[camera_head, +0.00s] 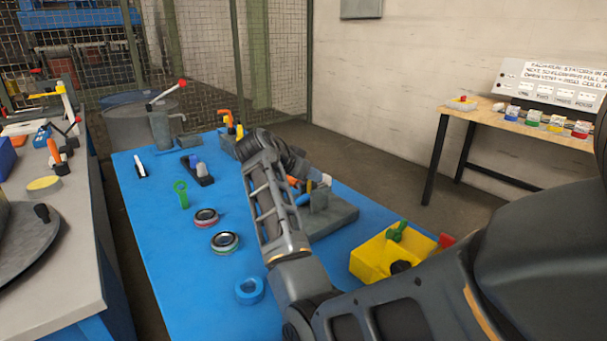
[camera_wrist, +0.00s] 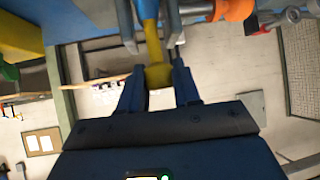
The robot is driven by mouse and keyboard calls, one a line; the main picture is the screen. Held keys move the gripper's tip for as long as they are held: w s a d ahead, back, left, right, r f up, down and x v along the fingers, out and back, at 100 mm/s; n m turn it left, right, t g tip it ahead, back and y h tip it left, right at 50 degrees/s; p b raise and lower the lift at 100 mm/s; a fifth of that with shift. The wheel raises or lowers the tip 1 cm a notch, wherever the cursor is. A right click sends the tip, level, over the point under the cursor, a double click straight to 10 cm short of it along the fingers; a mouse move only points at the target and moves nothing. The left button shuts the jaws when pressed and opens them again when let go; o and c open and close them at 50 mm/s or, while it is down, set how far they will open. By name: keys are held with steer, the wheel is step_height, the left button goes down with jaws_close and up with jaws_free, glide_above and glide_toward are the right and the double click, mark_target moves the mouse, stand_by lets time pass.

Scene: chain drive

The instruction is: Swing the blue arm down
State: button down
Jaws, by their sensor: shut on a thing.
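The blue arm (camera_wrist: 148,12) shows at the top of the wrist view and ends in a yellow tip (camera_wrist: 158,76). My gripper (camera_wrist: 157,82) has one dark blue finger on each side of that tip and is shut on it. Grey upright parts of the fixture (camera_wrist: 126,25) flank the blue arm. In the head view, a short piece of the blue arm (camera_head: 303,199) shows by the grey fixture (camera_head: 335,212) on the blue table. My forearm and wrist hide much of it, and the fingers are not clear there.
The blue table (camera_head: 165,265) also holds a yellow bin (camera_head: 385,262) at right, a blue ring (camera_head: 249,290), two round parts and a green tool (camera_head: 181,193) at left. An orange part (camera_wrist: 232,10) is near the gripper. A wooden bench (camera_head: 470,115) stands by the wall.

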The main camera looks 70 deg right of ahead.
steer(key=shift+s+d+f, duration=0.15)
steer(key=shift+s+d, duration=0.05)
steer(key=shift+d, duration=0.15)
steer(key=shift+s+d+f, duration=0.1)
steer(key=shift+s, duration=0.1)
steer(key=c, duration=1.3)
jaws_free()
steer(key=shift+o, duration=1)
steer(key=shift+d+f, duration=0.1)
steer(key=shift+d, duration=0.1)
steer(key=shift+o, duration=1.3)
steer(key=shift+w+a, duration=0.1)
steer(key=shift+w+a, duration=0.1)
steer(key=shift+a, duration=0.05)
